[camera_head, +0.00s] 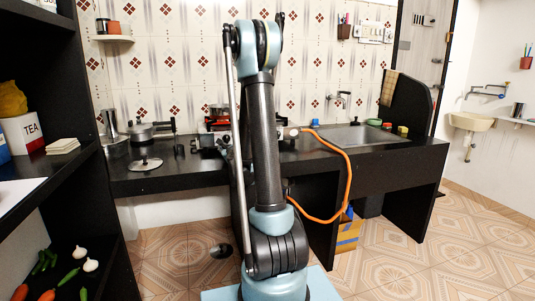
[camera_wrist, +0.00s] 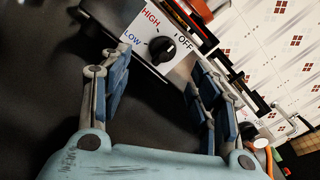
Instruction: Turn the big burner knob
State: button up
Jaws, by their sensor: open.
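The burner knob (camera_wrist: 161,48) is a round black knob on a white stove panel (camera_wrist: 147,69) marked HIGH, LOW and OFF. It shows near the top middle of the wrist view. Its exact pointer setting is too small to tell. My gripper (camera_wrist: 162,62) is open, with one blue-padded finger to the left of the knob and one to the right. The knob shows between the fingertips, and I see no finger touching it. In the head view, part of the stove (camera_head: 217,122) shows at the back of the counter; my arm hides the knob and gripper there.
The black counter (camera_head: 180,176) carries a pot (camera_head: 140,133) and a lid (camera_head: 146,163) on the left. A sink (camera_head: 350,137) is on the right. An orange hose (camera_head: 349,180) loops over the counter's front. A dark shelf (camera_head: 105,200) stands at the left.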

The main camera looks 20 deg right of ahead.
jog(key=s, duration=0.9)
jog(key=shift+s, duration=0.35)
jog(key=s+d+r+m+h, duration=0.45)
jog(key=d+m, duration=0.25)
jog(key=m, duration=0.4)
jog(key=s+d+f+m+g+h, duration=0.1)
jog(key=s+d+m+g+h, duration=0.2)
jog(key=m, duration=1)
jog(key=shift+s+d+f+g, duration=0.3)
jog(key=shift+s+d+g, duration=1)
jog(key=shift+s, duration=0.9)
jog(key=shift+d+h, duration=0.25)
